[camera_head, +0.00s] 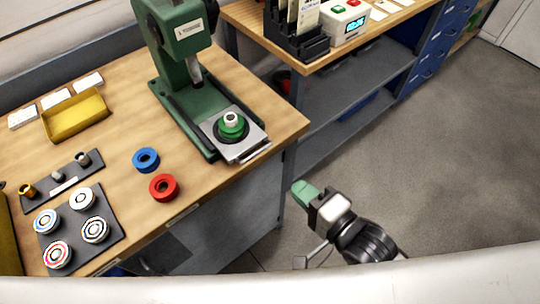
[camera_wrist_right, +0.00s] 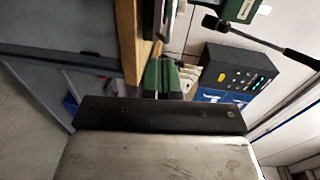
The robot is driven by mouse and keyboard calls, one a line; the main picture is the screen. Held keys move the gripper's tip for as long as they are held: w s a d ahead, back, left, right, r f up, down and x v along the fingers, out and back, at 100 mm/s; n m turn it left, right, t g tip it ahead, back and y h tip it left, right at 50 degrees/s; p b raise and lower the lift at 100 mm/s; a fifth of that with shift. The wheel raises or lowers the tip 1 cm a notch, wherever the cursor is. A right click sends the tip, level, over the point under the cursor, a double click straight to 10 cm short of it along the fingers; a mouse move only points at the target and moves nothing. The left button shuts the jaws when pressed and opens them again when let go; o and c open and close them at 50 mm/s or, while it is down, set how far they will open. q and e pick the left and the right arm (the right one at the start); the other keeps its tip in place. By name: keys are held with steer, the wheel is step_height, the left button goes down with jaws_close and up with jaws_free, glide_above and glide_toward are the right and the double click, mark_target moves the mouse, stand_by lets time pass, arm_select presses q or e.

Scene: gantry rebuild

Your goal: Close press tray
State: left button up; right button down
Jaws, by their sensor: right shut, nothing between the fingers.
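The green press (camera_head: 188,70) stands at the back of the wooden bench. Its silver tray (camera_head: 250,147) sticks out at the front of the base, toward the bench's right edge. A green ring with a white centre piece (camera_head: 231,124) sits on the tray, below and in front of the ram. My right gripper (camera_head: 303,191) is off the bench's right side, apart from the tray, with its green fingers shut and empty. Its fingers (camera_wrist_right: 165,78) also show in the right wrist view. My left gripper is not in view.
A blue ring (camera_head: 146,160) and a red ring (camera_head: 164,187) lie on the bench. A yellow bin (camera_head: 76,115) and a dark pad with several round parts (camera_head: 112,238) are at the left. A shelf bench (camera_head: 345,100) stands behind. Open floor lies at the right.

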steer(key=p, duration=0.2)
glide_toward(238, 125)
steer(key=shift+s+d+f, duration=0.15)
steer(key=shift+s+f, duration=0.2)
steer(key=shift+f, duration=0.25)
steer(key=shift+s+d+f, duration=0.15)
steer(key=shift+s+f, duration=0.15)
steer(key=shift+f, duration=0.3)
steer(key=x, duration=0.4)
steer(key=r+x, duration=0.1)
steer(key=x, duration=0.4)
steer(key=r+b+x, duration=0.1)
steer(key=x, duration=0.3)
steer(key=shift+w+a+f, duration=0.1)
steer(key=shift+w+a, duration=0.1)
steer(key=shift+w, duration=0.35)
steer(key=shift+r, duration=0.2)
